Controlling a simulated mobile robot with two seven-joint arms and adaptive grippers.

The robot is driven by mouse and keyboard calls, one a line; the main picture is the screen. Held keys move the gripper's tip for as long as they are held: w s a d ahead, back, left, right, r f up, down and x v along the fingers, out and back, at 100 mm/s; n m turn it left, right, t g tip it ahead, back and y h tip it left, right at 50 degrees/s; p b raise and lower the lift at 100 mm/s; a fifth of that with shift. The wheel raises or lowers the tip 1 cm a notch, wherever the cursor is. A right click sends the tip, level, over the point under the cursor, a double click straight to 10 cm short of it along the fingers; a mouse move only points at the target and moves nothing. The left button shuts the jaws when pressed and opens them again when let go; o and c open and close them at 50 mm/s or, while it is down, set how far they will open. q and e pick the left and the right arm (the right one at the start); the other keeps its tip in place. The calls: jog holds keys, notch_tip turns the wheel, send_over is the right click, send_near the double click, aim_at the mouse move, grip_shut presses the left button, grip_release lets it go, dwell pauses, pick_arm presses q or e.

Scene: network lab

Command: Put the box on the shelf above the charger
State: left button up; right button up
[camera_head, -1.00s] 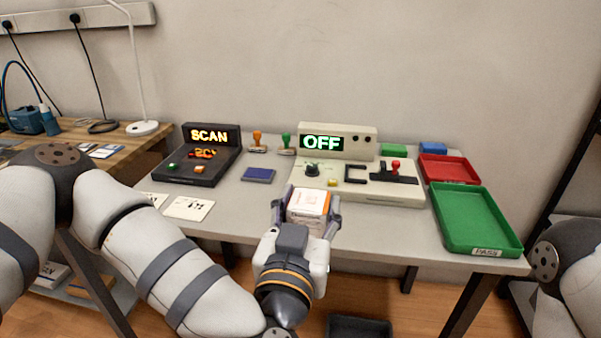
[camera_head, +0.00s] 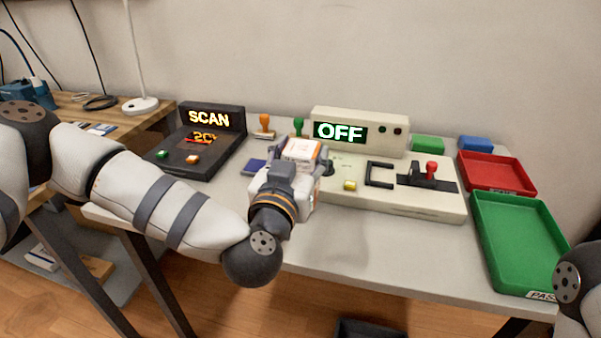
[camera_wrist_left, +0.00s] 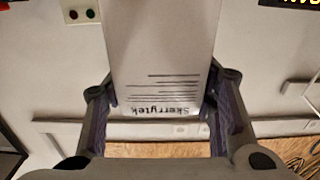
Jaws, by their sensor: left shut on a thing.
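A white box with an orange edge (camera_head: 303,149) is held in my left gripper (camera_head: 299,160), above the middle of the grey table. In the left wrist view the box (camera_wrist_left: 160,60) sits between the two fingers and shows printed lines and the upside-down word "Skerrytek". My left gripper is shut on it. My right gripper is out of the picture; only part of my right arm shows at the right edge. I cannot make out a charger or a shelf above one for certain; a blue device (camera_head: 42,94) stands on the wooden bench at the far left.
A dark SCAN unit (camera_head: 205,145) stands left of the box, and a beige OFF panel (camera_head: 420,200) lies to its right. A red tray (camera_head: 497,174) and a green tray (camera_head: 520,240) lie at the right. The table's front strip (camera_head: 380,255) is clear.

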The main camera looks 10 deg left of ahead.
pick_arm(q)
jog(key=shift+w+a+f, duration=0.15)
jog(key=shift+a+f, duration=0.1)
jog(key=shift+f, duration=0.1)
jog(key=f, duration=0.2)
jog(key=f+b, duration=0.1)
jog(key=shift+w+a+f, duration=0.2)
jog(key=shift+f, duration=0.2)
jog(key=shift+r, duration=0.25)
jog(key=o, duration=1.1)
jog(key=shift+f, duration=0.2)
